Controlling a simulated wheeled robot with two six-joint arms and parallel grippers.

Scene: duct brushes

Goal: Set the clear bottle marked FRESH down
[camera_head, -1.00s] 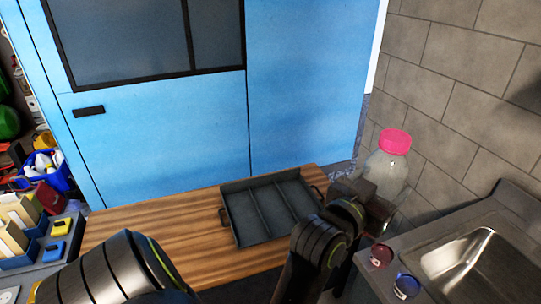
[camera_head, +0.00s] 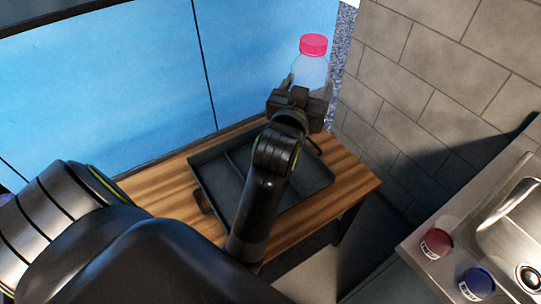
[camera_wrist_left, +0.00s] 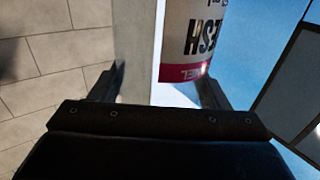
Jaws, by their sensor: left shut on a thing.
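The clear bottle (camera_head: 311,72) with a pink-red cap (camera_head: 313,44) is upright in the head view, beyond my left arm. My left gripper (camera_head: 299,92) is shut on it; the gripper hides its lower part. In the left wrist view a white label (camera_wrist_left: 193,35) with a red band shows upside-down letters ending in "ESH", between the two fingers. The bottle appears over or just behind the far right part of the wooden table (camera_head: 355,180); whether its base touches anything is hidden. My right gripper is in neither current view.
A dark divided tray (camera_head: 208,172) lies on the table, partly covered by my left arm. Bare wood shows to its right. A blue door (camera_head: 150,90) and a grey block wall (camera_head: 420,90) stand behind.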

